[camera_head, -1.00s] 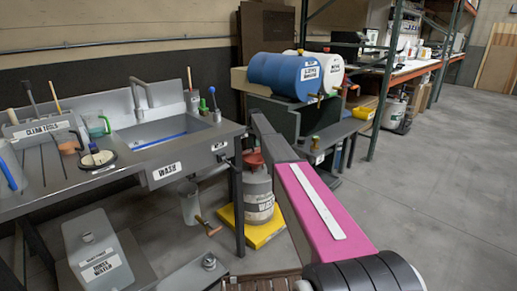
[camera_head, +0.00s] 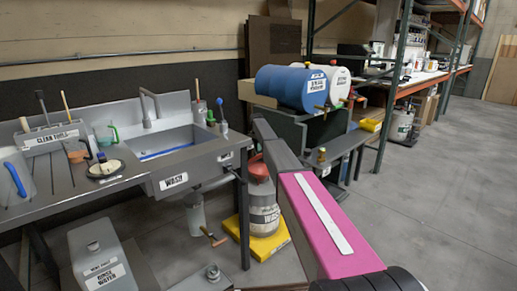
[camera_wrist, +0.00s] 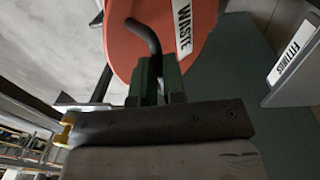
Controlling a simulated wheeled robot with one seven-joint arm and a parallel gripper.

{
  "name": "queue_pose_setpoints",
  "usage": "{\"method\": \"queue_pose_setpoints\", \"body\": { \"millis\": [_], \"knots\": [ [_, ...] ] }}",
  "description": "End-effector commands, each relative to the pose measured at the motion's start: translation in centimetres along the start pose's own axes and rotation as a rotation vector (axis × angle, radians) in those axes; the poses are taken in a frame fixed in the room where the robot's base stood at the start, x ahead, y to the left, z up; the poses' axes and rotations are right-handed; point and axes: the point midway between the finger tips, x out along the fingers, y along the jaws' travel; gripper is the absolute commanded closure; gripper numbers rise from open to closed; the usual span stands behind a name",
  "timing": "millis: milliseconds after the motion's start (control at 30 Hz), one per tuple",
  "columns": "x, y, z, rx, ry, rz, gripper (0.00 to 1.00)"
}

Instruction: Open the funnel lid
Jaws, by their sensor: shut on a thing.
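The funnel lid (camera_wrist: 122,40) is orange-red and round, with a white WASTE label (camera_wrist: 183,30), and fills the top middle of the wrist view. A dark, bent handle (camera_wrist: 144,34) stands out from it. My gripper (camera_wrist: 158,66) has dark green fingers shut on this handle. The fingers hide the handle's lower end. In the head view the red funnel (camera_head: 256,168) sits on a grey WASTE container (camera_head: 264,205), partly behind my arm. My gripper is hidden there. I cannot tell how far the lid is raised.
The container stands on a yellow tray (camera_head: 262,243) beside the wash sink (camera_head: 172,148). Blue and white drums (camera_head: 290,86) are behind my arm. A FITTINGS label (camera_wrist: 291,62) shows at right in the wrist view. The floor at right is clear.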

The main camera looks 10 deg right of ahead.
Motion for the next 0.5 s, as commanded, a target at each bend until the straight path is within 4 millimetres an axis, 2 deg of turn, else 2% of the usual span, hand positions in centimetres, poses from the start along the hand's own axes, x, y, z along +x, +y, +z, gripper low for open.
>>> {"method": "queue_pose_setpoints", "body": {
  "millis": [100,133,200,500],
  "knots": [
    [0.51,-0.54,0.13,-0.005,-0.003,-0.007,1.0],
    [0.51,-0.53,0.14,-0.005,-0.003,-0.007,0.83],
    [0.46,-0.48,0.11,-0.004,-0.003,-0.006,0.63],
    [0.16,-0.21,0.06,-0.002,-0.001,-0.004,0.63]
  ]
}}
